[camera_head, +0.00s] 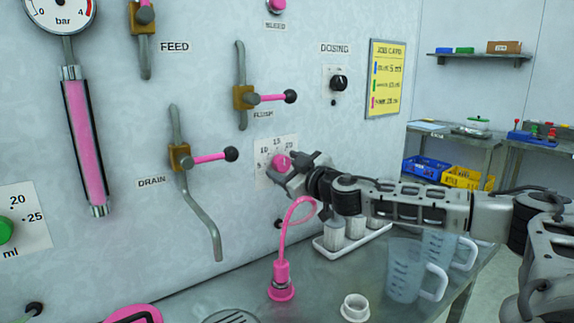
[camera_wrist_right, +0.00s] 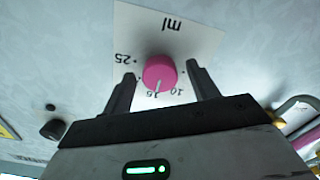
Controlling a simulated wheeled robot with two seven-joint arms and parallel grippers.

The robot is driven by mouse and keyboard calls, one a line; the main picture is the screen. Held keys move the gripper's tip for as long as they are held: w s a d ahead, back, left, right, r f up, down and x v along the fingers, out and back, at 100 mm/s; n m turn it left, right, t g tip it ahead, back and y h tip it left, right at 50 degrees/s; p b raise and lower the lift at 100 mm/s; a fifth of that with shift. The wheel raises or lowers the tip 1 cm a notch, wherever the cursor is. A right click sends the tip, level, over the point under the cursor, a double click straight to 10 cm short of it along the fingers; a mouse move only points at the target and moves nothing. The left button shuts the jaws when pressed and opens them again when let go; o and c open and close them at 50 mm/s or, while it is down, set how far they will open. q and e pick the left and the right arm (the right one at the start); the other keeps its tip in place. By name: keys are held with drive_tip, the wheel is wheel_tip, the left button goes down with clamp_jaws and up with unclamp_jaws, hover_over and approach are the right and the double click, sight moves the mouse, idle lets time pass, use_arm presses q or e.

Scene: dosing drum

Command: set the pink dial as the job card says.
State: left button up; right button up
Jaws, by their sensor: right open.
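The pink dial (camera_head: 281,162) sits on a white scale plate (camera_head: 263,171) marked in ml on the wall panel. In the right wrist view, which shows the plate upside down, the pink dial (camera_wrist_right: 160,72) has a white pointer line near the 15 mark, on the side towards 10. My right gripper (camera_head: 293,172) is open at the dial. In the right wrist view its two fingers (camera_wrist_right: 162,76) stand apart on either side of the knob, with gaps visible. The yellow job card (camera_head: 385,78) hangs at the right; its pink line is too small to read surely. My left gripper is out of view.
Drain (camera_head: 210,157) and flush (camera_head: 272,98) levers with pink shafts stick out left of and above the dial. A black dosing knob (camera_head: 339,83) is up right. Below are a pink hose (camera_head: 284,240), a white tray (camera_head: 345,246) and clear jugs (camera_head: 404,270).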

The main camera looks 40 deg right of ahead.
drive_tip(key=c, duration=1)
use_arm(q)
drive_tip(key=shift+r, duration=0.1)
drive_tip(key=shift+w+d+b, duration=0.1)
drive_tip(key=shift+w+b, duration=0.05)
drive_tip(key=shift+b, duration=0.3)
use_arm(e)
drive_tip(key=shift+f+m, duration=0.1)
drive_tip(key=shift+m, duration=0.2)
drive_tip(key=shift+f+m+b, duration=0.1)
drive_tip(key=shift+m+b, duration=0.5)
drive_tip(key=shift+b, duration=0.1)
drive_tip(key=shift+m+b, duration=1.15)
drive_tip(key=shift+m, duration=0.05)
drive_tip(key=m+b, duration=0.2)
drive_tip(key=m, duration=0.2)
drive_tip(key=shift+b, duration=0.4)
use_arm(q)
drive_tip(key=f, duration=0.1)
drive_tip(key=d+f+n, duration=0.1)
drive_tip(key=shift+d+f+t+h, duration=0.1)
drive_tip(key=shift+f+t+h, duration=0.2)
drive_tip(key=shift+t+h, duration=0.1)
use_arm(e)
drive_tip(key=shift+r+m, duration=0.2)
drive_tip(key=shift+m, duration=0.1)
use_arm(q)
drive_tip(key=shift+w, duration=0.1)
